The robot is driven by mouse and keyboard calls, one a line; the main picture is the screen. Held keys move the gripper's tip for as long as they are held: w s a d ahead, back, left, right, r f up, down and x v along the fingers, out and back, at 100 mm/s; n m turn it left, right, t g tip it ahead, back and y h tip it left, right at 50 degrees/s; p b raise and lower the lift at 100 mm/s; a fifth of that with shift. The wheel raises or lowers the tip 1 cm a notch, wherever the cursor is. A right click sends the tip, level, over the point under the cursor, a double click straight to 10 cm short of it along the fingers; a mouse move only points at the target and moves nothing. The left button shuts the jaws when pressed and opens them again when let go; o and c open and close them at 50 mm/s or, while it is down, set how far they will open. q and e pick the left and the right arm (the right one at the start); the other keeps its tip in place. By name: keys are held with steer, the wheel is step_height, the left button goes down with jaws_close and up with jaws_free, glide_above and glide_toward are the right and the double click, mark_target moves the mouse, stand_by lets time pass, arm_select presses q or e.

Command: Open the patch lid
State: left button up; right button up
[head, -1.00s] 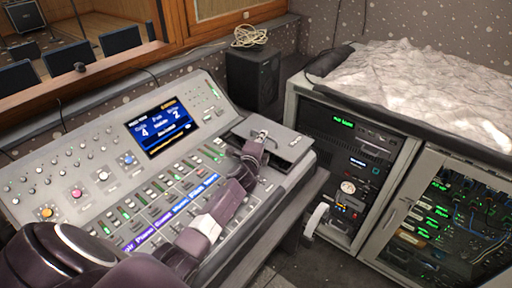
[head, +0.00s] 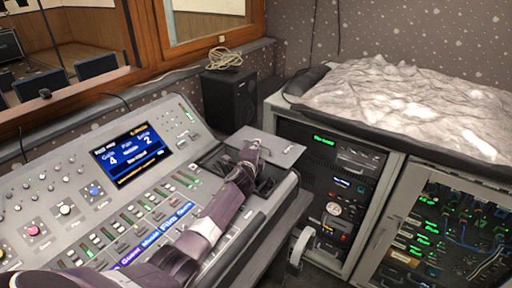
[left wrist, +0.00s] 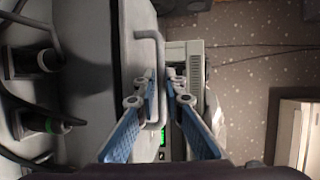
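The patch lid (head: 282,150) is a flat grey plate at the right end of the console, standing raised from the dark compartment (head: 212,160) under it. My left gripper (head: 252,150) is at the lid. In the left wrist view the lid (left wrist: 125,60) is seen nearly edge-on, with a thin grey bar handle (left wrist: 150,36) on its right side. The fingertips of my left gripper (left wrist: 161,80) sit on either side of the handle and appear closed on it. Plugs with cables (left wrist: 35,62) show inside the compartment. My right gripper is out of view.
The console (head: 60,185) with its screen (head: 132,153) and faders lies left of the lid. A black speaker (head: 230,98) stands behind it. A rack cabinet (head: 340,165) is to the right, with a narrow gap between it and the console.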

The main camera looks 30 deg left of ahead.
arm_select(q)
steer(key=shift+o, duration=0.2)
steer(key=shift+s+d, duration=0.1)
steer(key=shift+s, duration=0.4)
steer(key=v, duration=1.1)
steer(key=shift+d, duration=0.15)
